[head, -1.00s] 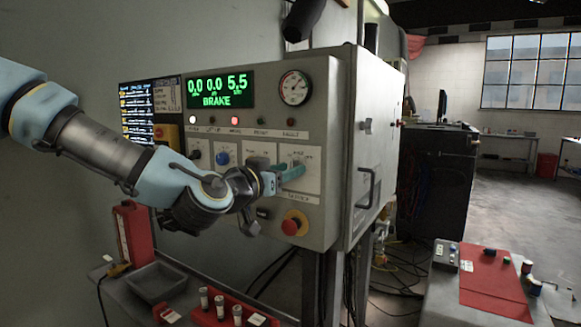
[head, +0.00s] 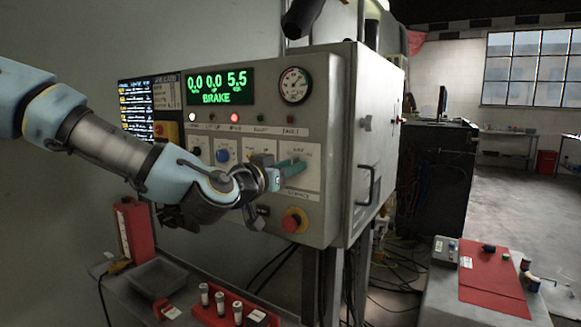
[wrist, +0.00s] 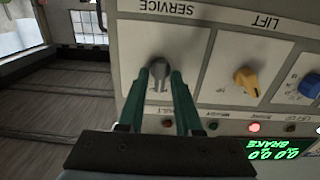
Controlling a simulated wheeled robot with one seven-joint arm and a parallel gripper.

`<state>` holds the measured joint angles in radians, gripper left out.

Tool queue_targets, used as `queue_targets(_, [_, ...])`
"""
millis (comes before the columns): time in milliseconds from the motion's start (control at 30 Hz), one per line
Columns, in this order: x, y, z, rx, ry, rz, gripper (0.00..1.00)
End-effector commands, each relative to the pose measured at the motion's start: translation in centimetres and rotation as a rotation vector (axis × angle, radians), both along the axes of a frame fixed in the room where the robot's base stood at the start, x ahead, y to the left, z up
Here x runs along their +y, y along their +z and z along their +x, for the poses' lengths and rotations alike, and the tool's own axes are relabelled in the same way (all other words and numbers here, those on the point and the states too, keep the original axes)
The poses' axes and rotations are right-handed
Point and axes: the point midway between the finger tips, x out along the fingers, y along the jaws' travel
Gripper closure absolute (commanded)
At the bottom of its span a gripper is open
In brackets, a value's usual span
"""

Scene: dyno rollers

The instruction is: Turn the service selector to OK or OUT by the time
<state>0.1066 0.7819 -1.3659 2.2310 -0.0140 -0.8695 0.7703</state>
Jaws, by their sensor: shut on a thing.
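The service selector (wrist: 158,72) is a grey knob on a white plate marked SERVICE, which appears upside down in the wrist view. My gripper (wrist: 157,80) has its two green fingers on either side of the knob and is shut on it. In the head view my gripper (head: 291,169) reaches the right-hand plate of the panel from the left. The fingers and hand hide the knob and much of its plate there, so I cannot read which mark it points to.
A red emergency button (head: 295,221) sits just below my gripper. A yellow LIFT knob (wrist: 246,80) and a blue knob (wrist: 312,90) are beside the selector. A door handle (head: 370,186) sticks out on the cabinet's right side. A grey tray (head: 158,279) lies below.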

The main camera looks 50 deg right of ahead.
Motion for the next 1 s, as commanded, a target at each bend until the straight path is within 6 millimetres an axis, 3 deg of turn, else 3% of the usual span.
queue_targets(467, [0.02,-0.02,0.05,0.093,0.0,-0.019,1.0])
queue_targets(1000, [0.07,-0.09,0.3,0.5,0.0,-0.099,1.0])
